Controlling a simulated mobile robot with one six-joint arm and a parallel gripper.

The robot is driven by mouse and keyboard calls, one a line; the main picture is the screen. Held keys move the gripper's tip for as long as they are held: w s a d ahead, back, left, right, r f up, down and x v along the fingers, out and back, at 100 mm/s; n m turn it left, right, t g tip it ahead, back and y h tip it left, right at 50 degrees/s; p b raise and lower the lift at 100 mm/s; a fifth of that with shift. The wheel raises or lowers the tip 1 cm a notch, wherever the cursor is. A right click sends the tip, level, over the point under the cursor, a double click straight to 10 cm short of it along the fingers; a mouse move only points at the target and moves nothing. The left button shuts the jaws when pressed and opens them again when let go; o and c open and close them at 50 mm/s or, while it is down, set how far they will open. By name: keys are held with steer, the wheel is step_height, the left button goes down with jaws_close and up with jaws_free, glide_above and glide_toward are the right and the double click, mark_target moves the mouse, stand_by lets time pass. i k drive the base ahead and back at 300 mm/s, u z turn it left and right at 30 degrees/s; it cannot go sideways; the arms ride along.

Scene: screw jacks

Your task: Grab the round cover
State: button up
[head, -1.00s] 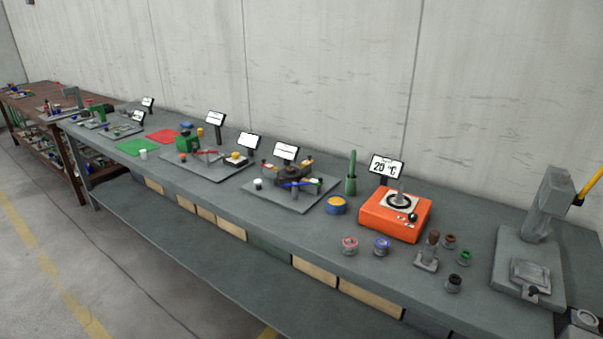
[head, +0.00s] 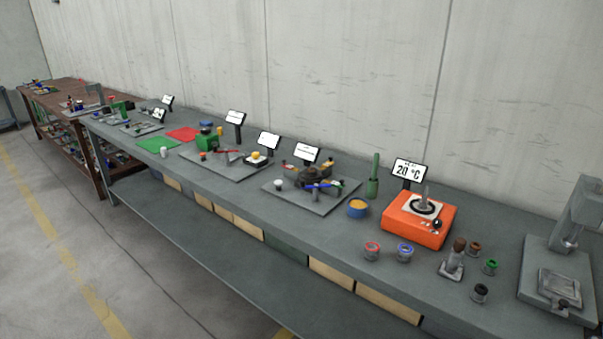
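I cannot tell for certain which thing is the round cover. Round candidates on the grey workbench (head: 330,232) are a dark round piece (head: 315,174) on a grey plate, with a blue-handled part in front of it, and a round blue pot with an orange-yellow top (head: 358,209). Small round jars with a red rim (head: 371,252), a blue rim (head: 404,253) and a green rim (head: 491,267) stand near the front edge. My gripper is not in view.
An orange hot plate (head: 418,221) with a "20 °C" display (head: 408,171) stands at the right. A grey press (head: 565,262) stands at the far right. Several other stations fill the bench leftward. The floor (head: 60,270) in front is clear.

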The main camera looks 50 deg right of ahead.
mark_target(304, 175)
steer(key=i, duration=0.9)
steer(key=z, duration=0.05)
